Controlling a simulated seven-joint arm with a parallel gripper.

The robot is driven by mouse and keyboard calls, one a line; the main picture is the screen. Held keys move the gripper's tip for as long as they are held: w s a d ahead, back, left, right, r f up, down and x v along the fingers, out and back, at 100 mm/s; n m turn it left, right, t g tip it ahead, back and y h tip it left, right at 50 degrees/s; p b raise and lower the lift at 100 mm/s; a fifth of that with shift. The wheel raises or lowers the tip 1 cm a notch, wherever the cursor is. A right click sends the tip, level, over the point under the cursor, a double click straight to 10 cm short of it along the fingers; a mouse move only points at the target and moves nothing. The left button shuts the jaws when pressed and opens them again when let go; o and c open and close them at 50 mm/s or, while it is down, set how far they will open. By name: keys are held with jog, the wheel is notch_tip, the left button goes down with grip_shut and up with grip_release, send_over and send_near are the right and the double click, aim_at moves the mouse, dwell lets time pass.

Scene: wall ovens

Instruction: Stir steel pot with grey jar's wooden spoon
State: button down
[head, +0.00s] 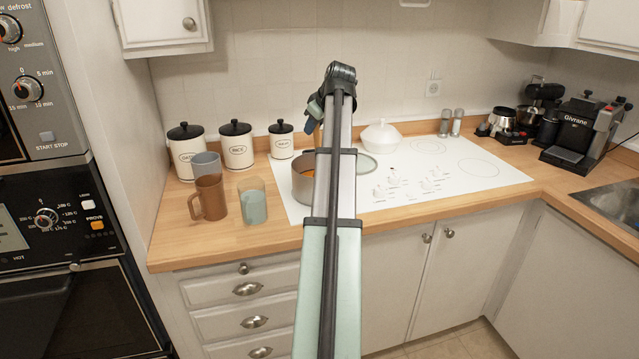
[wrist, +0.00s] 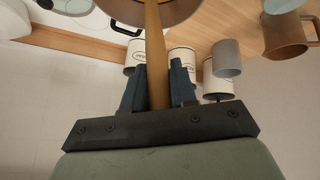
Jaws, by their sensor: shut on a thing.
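The steel pot (head: 302,181) sits at the left of the white cooktop, with orange contents showing; my arm hides its right part. In the wrist view its rim (wrist: 178,12) is at the top edge. My gripper (wrist: 156,82) is shut on the wooden spoon (wrist: 153,45), whose handle runs between the fingers towards the pot. The spoon's far end is out of view, so I cannot tell how deep it reaches. In the head view my gripper (head: 316,115) is above the pot, partly hidden by my arm. The grey jar (head: 207,164) stands behind the brown mug with no spoon showing.
A brown mug (head: 209,198) and a greenish glass (head: 252,201) stand left of the pot. Several white canisters (head: 237,147) line the wall. A coffee machine (head: 582,130) stands right.

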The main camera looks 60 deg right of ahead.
jog(key=shift+r, duration=4.5)
notch_tip(320, 180, up, 5)
